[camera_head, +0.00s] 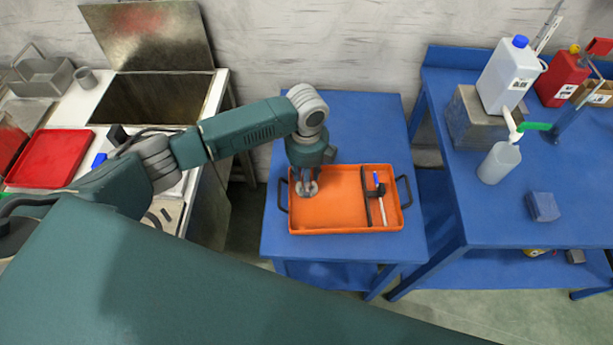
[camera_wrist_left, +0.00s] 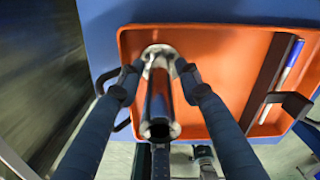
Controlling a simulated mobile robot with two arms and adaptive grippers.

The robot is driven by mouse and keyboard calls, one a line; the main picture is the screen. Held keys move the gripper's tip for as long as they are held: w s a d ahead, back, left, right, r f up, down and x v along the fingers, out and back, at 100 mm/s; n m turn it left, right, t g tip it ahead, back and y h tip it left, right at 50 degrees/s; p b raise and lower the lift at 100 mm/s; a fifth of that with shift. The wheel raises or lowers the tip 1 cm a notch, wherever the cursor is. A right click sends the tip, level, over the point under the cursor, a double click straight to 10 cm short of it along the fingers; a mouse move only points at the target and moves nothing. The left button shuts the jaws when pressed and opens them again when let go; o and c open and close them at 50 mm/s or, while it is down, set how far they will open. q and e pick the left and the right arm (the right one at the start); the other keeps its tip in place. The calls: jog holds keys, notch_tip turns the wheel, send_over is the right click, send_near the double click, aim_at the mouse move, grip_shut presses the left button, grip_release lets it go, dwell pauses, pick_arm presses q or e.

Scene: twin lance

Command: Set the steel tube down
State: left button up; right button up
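The steel tube (camera_wrist_left: 160,98) is a shiny hollow cylinder with a wider ring at its far end. In the left wrist view its open end faces the camera, and the ring appears against the orange tray (camera_wrist_left: 215,92). My left gripper (camera_wrist_left: 160,70) has a finger on each side of the tube and appears shut on it near the ring. In the head view my left gripper (camera_head: 307,188) points down at the left part of the orange tray (camera_head: 335,213). The fingers mostly hide the tube there. Whether the ring touches the tray floor is unclear. My right gripper is not in view.
The tray has a dark divider (camera_head: 366,196) and a blue-and-white pen (camera_head: 377,183) at its right side. It sits on a blue table (camera_head: 355,118). A blue bench (camera_head: 440,160) with bottles stands right; a red tray (camera_head: 52,158) lies left.

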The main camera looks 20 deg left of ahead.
pick_arm(q)
jog(key=shift+r, duration=0.2)
notch_tip(320, 180, up, 12)
jog(key=shift+b, duration=0.45)
jog(key=shift+f, duration=0.1)
dwell(0.5)
